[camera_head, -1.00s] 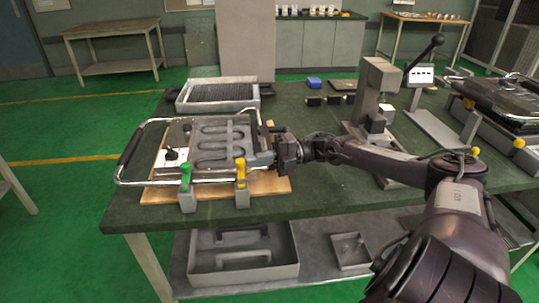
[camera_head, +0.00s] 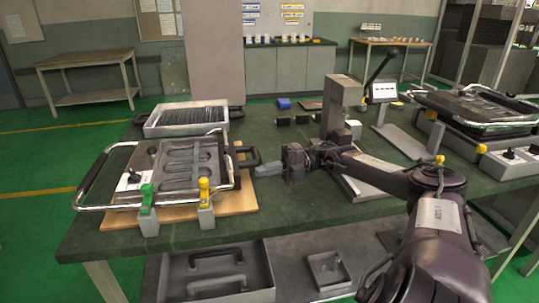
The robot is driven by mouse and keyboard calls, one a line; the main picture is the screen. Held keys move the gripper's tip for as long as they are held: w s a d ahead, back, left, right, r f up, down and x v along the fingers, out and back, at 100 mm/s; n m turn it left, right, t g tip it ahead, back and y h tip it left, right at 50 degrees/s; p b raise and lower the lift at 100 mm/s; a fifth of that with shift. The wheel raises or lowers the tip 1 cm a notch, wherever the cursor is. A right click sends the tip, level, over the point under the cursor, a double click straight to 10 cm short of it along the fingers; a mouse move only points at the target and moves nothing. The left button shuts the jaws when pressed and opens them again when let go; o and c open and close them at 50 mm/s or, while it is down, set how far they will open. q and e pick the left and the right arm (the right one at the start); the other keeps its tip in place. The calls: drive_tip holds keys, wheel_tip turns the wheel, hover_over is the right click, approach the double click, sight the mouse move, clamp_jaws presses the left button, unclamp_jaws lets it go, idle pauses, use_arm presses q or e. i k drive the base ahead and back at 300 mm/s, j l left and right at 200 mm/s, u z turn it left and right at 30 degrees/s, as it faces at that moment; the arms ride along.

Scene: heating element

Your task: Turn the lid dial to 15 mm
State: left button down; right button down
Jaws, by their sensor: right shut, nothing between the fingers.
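The heating element device (camera_head: 190,160) lies on a wooden board (camera_head: 235,203) at the left of the table. The lid dial (camera_head: 134,177), a black knob on a white plate, shows at the lid's left; its setting is too small to read. My right gripper (camera_head: 262,170) is shut and empty, just right of the device near a black side handle (camera_head: 247,156). It is apart from the dial, on the opposite side of the lid. A green-topped clamp (camera_head: 147,198) and a yellow-topped clamp (camera_head: 205,192) stand at the device's front edge. My left gripper is not in view.
A tray with a dark grid (camera_head: 187,118) stands behind the device. A grey press with a lever (camera_head: 340,105) stands mid-table behind my right arm. Another device (camera_head: 475,110) is at the right. Grey bins (camera_head: 215,275) sit on the lower shelf. The table's front middle is clear.

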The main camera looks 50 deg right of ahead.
sight(134, 179)
drive_tip(key=k+j, duration=0.2)
drive_tip(key=j, duration=0.15)
drive_tip(key=k+j, duration=0.25)
drive_tip(key=j, duration=0.15)
drive_tip(key=k+j, duration=0.2)
drive_tip(key=j, duration=0.15)
